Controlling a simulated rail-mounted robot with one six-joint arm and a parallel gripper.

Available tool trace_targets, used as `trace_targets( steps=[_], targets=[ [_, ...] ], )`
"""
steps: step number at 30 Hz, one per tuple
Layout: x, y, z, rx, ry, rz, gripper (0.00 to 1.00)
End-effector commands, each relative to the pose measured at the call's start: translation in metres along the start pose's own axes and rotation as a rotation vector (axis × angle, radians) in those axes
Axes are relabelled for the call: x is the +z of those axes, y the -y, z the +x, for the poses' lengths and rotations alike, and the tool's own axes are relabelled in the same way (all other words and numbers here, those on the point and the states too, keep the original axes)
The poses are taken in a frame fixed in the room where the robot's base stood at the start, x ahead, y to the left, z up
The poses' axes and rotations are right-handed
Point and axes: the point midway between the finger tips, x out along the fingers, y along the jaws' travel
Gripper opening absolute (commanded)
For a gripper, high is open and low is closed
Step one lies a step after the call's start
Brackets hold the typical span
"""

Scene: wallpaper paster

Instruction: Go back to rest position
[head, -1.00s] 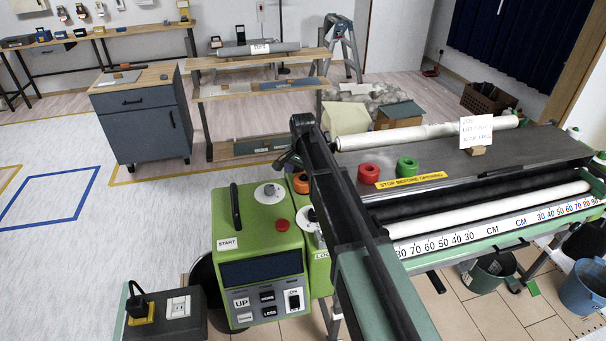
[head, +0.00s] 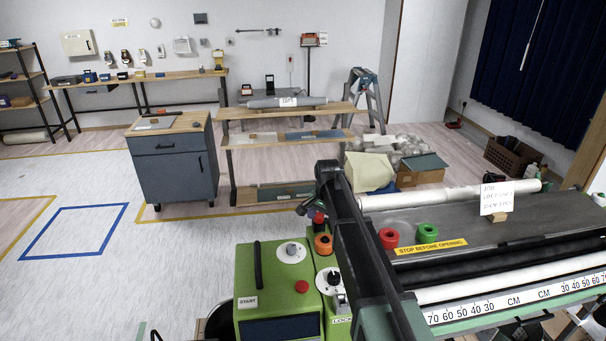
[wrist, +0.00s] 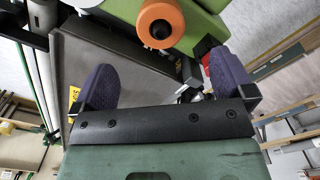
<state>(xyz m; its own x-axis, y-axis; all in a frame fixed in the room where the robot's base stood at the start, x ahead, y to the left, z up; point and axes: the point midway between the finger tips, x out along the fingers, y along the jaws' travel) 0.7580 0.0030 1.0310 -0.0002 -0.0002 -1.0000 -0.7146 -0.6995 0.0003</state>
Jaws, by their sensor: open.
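My gripper (wrist: 163,78) is open, its two purple pads wide apart with nothing between them. In the wrist view, the orange knob (wrist: 160,22) of the green machine is beyond the pads, a little above the gap. In the head view, my dark arm reaches forward over the pasting machine, and its end hides part of the machine's left side. The green control box (head: 278,280) stands left of my arm, with a red button (head: 302,287) and a white dial on top. The orange knob also shows in the head view (head: 323,244).
A drawer cabinet (head: 172,165) and a shelf rack (head: 290,112) stand behind. The floor at left is clear.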

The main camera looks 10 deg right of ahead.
Motion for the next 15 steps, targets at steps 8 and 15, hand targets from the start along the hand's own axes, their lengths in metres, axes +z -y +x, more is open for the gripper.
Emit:
trace_targets(
  steps=[8,15],
  targets=[
    [0.104,-0.109,0.000,0.001,0.000,-0.578,1.00],
    [0.203,-0.212,0.000,0.001,0.000,-0.802,1.00]
  ],
)
